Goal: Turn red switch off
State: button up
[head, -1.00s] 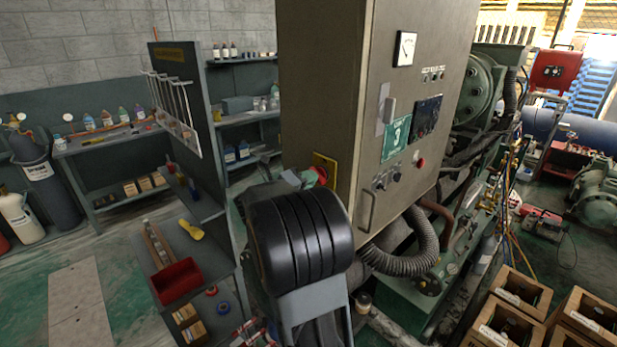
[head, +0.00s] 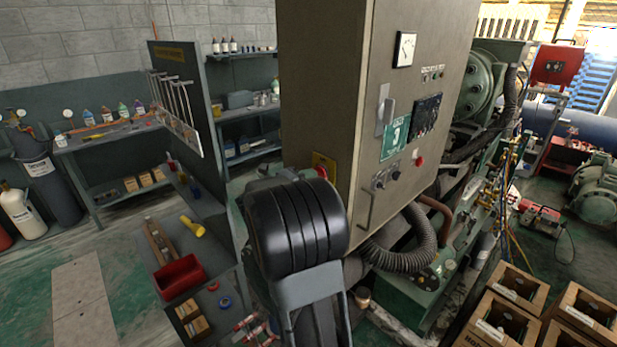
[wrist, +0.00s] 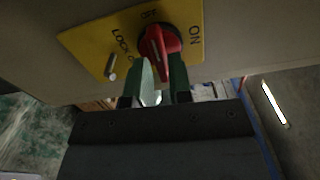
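The red switch (wrist: 159,42) is a rotary knob on a yellow plate (wrist: 88,45) fixed to the cabinet. The plate has "ON" at the right and "LOCK O…" lettering at the left. The knob's grip bar runs roughly up and down in the wrist view. My gripper (wrist: 162,68) has its two green fingers either side of that bar, with little or no gap showing. Whether they press on it I cannot tell. In the head view the switch (head: 321,172) and plate (head: 325,163) show only partly, behind my arm, which hides the fingers.
The tall beige cabinet (head: 320,80) carries a gauge, a green sign and other controls on its right-hand face. A small metal peg (wrist: 111,67) sticks out of the yellow plate beside the knob. A shelf with a red bin (head: 180,277) stands left of my arm.

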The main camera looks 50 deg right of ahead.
jog(key=shift+o, duration=1.3)
jog(key=shift+a, duration=0.1)
jog(key=a+b, duration=0.2)
jog(key=a, duration=0.6)
jog(key=shift+w+a, duration=0.35)
jog(key=shift+a, duration=0.05)
